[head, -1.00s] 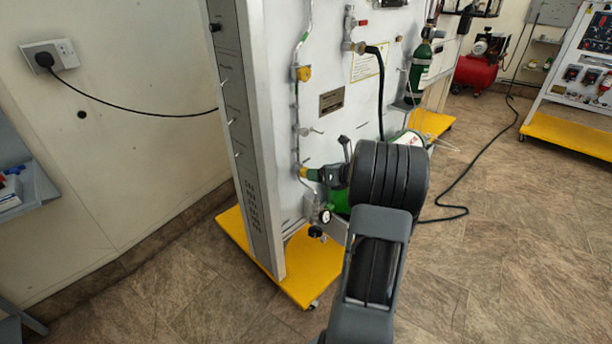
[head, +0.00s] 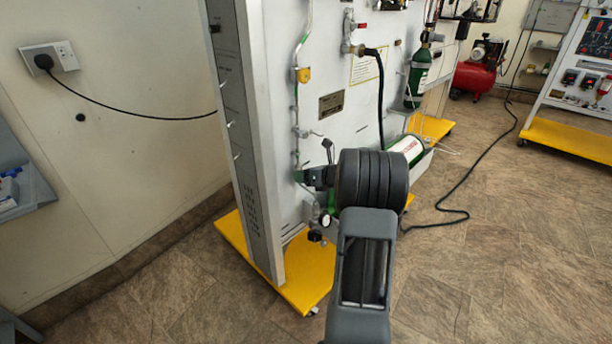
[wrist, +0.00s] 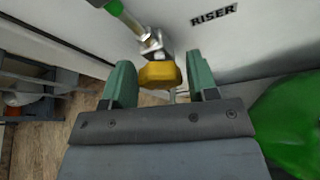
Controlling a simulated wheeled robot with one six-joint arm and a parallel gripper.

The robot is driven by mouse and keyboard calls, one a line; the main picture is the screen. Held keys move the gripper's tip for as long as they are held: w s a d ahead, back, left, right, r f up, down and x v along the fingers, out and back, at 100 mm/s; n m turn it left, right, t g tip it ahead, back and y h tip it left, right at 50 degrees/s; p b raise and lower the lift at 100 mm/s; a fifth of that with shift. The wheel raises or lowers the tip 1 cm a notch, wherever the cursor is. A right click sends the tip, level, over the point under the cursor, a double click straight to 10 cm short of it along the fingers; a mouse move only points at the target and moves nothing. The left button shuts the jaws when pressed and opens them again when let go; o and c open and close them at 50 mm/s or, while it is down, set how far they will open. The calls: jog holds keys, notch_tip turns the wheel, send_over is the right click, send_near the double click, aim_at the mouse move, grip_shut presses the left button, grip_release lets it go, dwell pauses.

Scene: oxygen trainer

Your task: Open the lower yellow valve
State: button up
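The lower yellow valve (wrist: 160,75) is a yellow knob on a metal fitting below a green-marked pipe. In the wrist view it sits between my gripper's two green fingers. My gripper (wrist: 163,82) is open, with the left finger very near the knob and a small gap showing at the right finger. Whether either finger touches it I cannot tell. In the head view my gripper (head: 302,177) is at the pipe on the panel's left part, and its fingers hide the lower valve. The upper yellow valve (head: 303,75) is higher on the same pipe.
The white panel (wrist: 270,50) stands right behind the valve. A green cylinder (wrist: 290,115) lies close to my gripper's right side in the wrist view. A gauge (head: 325,221) hangs below my gripper. The yellow base (head: 305,290) juts out at floor level.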

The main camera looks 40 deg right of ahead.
jog(key=c, duration=0.6)
jog(key=n+h+b, duration=0.1)
jog(key=b, duration=0.1)
jog(key=shift+a+f+b, duration=0.1)
jog(key=shift+f+b, duration=0.2)
jog(key=shift+b, duration=0.05)
jog(key=shift+c, duration=0.2)
jog(key=shift+n+b, duration=0.5)
jog(key=shift+b, duration=0.1)
jog(key=shift+r+n+h+b, duration=0.35)
jog(key=shift+n+h+b, duration=0.25)
jog(key=shift+h+b, duration=0.15)
jog(key=o, duration=0.9)
jog(key=shift+o, duration=0.2)
jog(key=p+v, duration=0.4)
jog(key=v, duration=0.9)
jog(key=shift+s, duration=0.45)
